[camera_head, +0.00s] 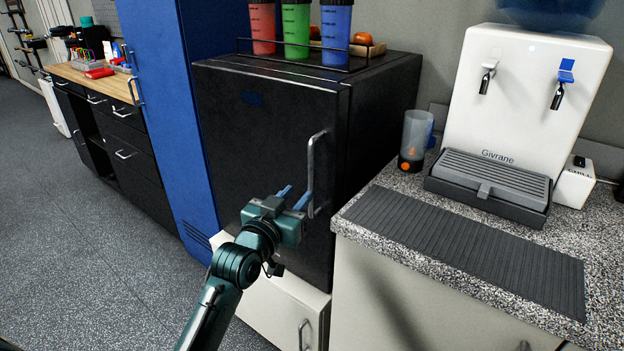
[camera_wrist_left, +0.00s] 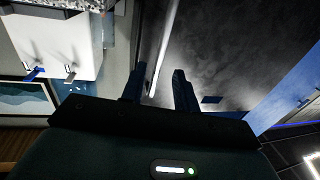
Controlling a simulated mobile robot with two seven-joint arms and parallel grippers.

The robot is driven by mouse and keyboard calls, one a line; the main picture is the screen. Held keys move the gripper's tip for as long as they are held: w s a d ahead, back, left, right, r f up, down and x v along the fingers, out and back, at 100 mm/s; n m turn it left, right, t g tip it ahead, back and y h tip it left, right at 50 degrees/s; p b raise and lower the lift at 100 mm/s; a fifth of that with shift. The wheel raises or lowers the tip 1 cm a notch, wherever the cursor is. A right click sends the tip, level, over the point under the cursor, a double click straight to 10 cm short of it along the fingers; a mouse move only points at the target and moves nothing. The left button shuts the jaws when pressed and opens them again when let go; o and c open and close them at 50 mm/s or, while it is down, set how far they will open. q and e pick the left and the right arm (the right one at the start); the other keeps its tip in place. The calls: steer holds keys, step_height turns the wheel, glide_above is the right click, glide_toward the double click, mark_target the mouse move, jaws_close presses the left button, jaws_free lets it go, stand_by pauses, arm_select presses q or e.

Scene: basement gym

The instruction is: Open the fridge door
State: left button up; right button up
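The black fridge (camera_head: 245,120) stands on a white cabinet, and its door looks shut. Its upright metal bar handle (camera_head: 311,165) is at the door's right side. My left gripper (camera_head: 294,195) is in front of the door at the handle's lower part. Its blue fingers are apart, and the right one overlaps the handle in the head view. In the left wrist view, the handle (camera_wrist_left: 166,45) runs down into the gap between the open fingers (camera_wrist_left: 158,88), nearer the left finger. I cannot tell whether it touches. My right gripper is in neither view.
Red, green and blue cups (camera_head: 296,30) stand in a rack on the fridge. A counter (camera_head: 400,190) with a water dispenser (camera_head: 520,110) and a clear bottle (camera_head: 414,140) is on the right. A blue locker (camera_head: 165,90) adjoins the left. Floor is clear at left.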

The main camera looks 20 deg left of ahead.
mark_target(309, 181)
arm_select(q)
steer(key=w, duration=0.5)
steer(key=w+d, duration=0.1)
steer(key=w, duration=0.1)
steer(key=shift+w, duration=0.35)
steer(key=shift+c, duration=0.2)
jaws_close()
